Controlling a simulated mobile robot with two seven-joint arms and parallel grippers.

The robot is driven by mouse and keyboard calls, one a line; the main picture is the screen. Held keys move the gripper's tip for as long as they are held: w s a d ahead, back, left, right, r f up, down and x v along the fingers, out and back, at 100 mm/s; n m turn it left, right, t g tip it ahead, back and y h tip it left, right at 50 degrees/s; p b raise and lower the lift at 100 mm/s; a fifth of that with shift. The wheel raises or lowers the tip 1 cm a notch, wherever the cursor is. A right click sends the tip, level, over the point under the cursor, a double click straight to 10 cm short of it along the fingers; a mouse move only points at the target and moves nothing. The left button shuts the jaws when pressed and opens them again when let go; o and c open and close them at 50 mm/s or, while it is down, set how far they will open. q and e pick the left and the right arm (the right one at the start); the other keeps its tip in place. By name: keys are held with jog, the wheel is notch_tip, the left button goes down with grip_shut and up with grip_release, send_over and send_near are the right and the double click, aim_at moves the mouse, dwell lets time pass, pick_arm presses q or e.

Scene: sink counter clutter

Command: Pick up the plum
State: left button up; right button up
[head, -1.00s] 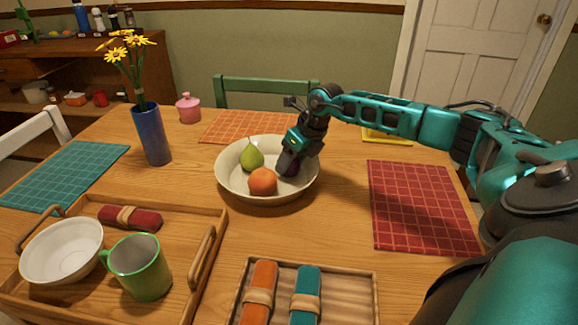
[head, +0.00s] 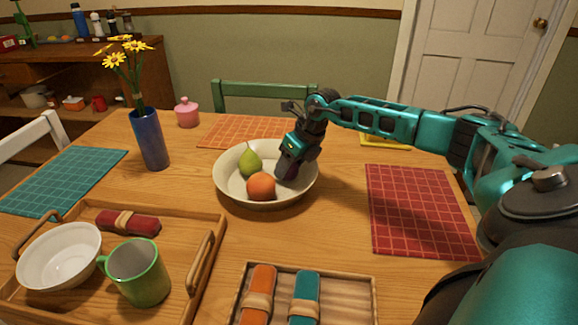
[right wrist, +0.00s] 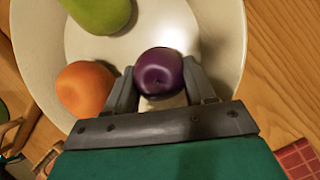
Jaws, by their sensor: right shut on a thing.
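The purple plum (right wrist: 159,72) sits between the two fingers of my right gripper (right wrist: 160,85) in the right wrist view. My right gripper is shut on it, inside the white bowl (head: 228,190). In the head view my right gripper (head: 288,174) reaches down into the right side of the bowl and hides most of the plum. A green pear (head: 249,164) and an orange (head: 261,186) lie in the bowl to the left of the gripper. I cannot tell whether the plum still touches the bowl. My left gripper is not in view.
A blue vase (head: 149,138) with yellow flowers stands left of the bowl. A wooden tray (head: 190,222) with a green mug (head: 139,274) and a white bowl (head: 60,256) is at front left. A red placemat (head: 420,210) lies at right. A green chair (head: 265,88) stands behind.

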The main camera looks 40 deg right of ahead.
notch_tip(320, 180, up, 19)
jog(key=p, duration=0.3)
pick_arm(q)
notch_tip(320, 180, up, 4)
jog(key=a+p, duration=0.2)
jog(key=p, duration=0.2)
pick_arm(e)
jog(key=w+a, duration=0.2)
jog(key=a, duration=2.3)
pick_arm(q)
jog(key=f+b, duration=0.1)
jog(key=b, duration=0.1)
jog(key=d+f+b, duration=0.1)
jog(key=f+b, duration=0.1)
jog(key=b, duration=0.1)
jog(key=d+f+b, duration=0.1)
jog(key=b, duration=0.2)
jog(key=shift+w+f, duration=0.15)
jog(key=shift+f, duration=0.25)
pick_arm(e)
jog(key=w+a+f, duration=0.1)
jog(key=a+f, duration=0.3)
jog(key=a, duration=0.8)
jog(key=w+a+f, duration=0.1)
jog(key=a+f, duration=0.3)
jog(key=a, duration=0.8)
jog(key=shift+w+a, duration=0.15)
jog(key=shift+w, duration=0.2)
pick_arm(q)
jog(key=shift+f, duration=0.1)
